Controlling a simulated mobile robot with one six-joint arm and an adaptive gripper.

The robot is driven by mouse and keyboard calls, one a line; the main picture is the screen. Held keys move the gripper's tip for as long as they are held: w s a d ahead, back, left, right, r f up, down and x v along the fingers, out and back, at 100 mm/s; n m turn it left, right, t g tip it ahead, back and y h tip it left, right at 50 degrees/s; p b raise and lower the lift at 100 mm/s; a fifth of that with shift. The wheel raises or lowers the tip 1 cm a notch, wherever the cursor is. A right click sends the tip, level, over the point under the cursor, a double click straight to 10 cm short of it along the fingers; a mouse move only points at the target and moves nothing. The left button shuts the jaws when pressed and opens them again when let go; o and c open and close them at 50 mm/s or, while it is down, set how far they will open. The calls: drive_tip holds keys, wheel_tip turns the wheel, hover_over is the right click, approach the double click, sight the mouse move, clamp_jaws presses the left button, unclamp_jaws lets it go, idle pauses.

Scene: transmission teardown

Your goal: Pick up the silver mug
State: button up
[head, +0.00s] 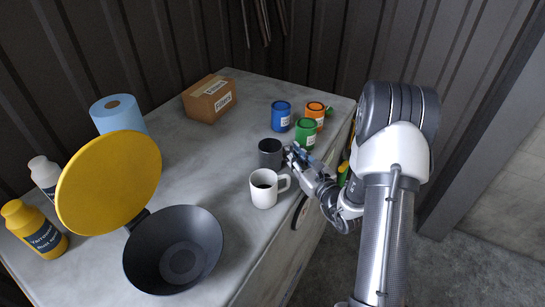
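A dark grey mug (269,151), the only metal-toned one in view, stands upright on the worktop near its right edge. I take it to be the silver mug. My gripper (290,155) is at the mug's right side, reaching in from the right. The fingers overlap the mug's right edge in the picture, and its handle is not visible. I cannot tell whether the fingers touch the mug or are closed on it. A white mug (263,191) with dark contents stands just in front, its handle toward the right.
Blue (281,114), green (305,132) and orange (315,113) cans stand behind the grey mug. A cardboard box (208,99) is at the back. A blue paper roll (117,115), two bottles and a dark bowl (174,248) with a yellow lid (108,186) are left. The middle worktop (195,165) is clear.

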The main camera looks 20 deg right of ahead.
drive_tip(key=shift+c, duration=0.4)
clamp_jaws()
drive_tip(key=shift+r, duration=0.1)
wheel_tip(320, 180, up, 20)
drive_tip(key=p, duration=0.2)
drive_tip(key=shift+p, duration=0.4)
idle(0.9)
